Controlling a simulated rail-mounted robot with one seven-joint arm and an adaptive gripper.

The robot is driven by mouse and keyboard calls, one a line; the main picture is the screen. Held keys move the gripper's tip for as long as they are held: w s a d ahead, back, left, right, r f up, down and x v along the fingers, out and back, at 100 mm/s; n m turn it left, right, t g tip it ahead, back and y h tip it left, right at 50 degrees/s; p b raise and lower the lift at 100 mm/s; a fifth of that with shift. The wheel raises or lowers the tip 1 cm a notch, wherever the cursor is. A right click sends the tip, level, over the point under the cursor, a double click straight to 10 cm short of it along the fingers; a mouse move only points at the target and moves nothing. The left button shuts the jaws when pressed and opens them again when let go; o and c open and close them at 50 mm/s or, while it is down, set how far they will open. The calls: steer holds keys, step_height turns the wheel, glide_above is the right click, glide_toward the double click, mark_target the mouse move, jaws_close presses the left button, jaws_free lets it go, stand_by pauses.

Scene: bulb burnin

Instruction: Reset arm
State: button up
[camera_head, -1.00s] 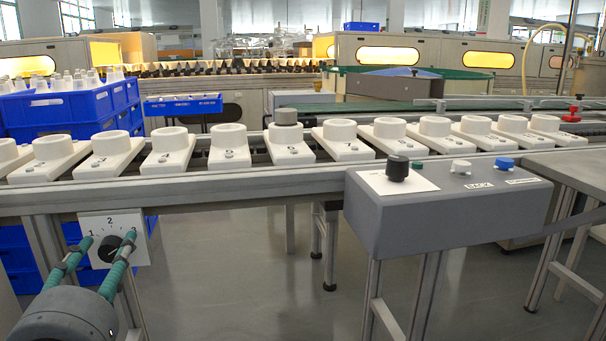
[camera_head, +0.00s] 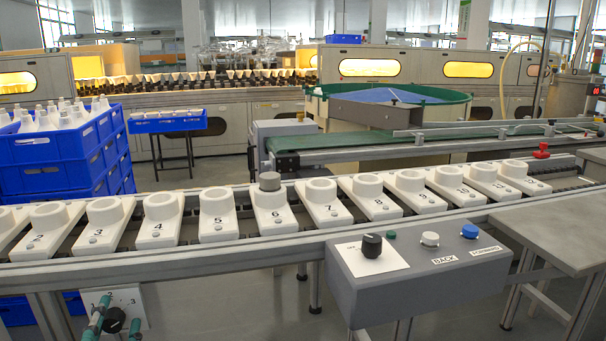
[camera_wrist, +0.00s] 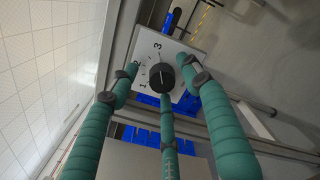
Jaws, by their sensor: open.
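A small white panel (camera_head: 127,299) hangs under the conveyor's front rail at the lower left. It carries a black rotary knob (camera_head: 115,319) with numbers around it. My gripper (camera_head: 121,312), with teal fingers, is in front of the panel and partly cut off by the bottom edge. In the wrist view the knob (camera_wrist: 161,78) shows among my gripper's (camera_wrist: 163,88) three spread fingers, one on each side and one below. The fingers are open and hold nothing. The wrist view does not clearly show whether the lower finger touches the knob.
A conveyor with numbered white holders (camera_head: 160,220) runs above the panel; a grey cap (camera_head: 269,181) sits on holder 6. A grey control box (camera_head: 420,275) with a black knob (camera_head: 372,245) and buttons juts out front. Blue crates (camera_head: 60,150) stand at the left.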

mark_target(113, 326)
steer(key=shift+p+v, duration=0.3)
steer(key=shift+v, duration=1.3)
steer(key=shift+d+f, duration=0.1)
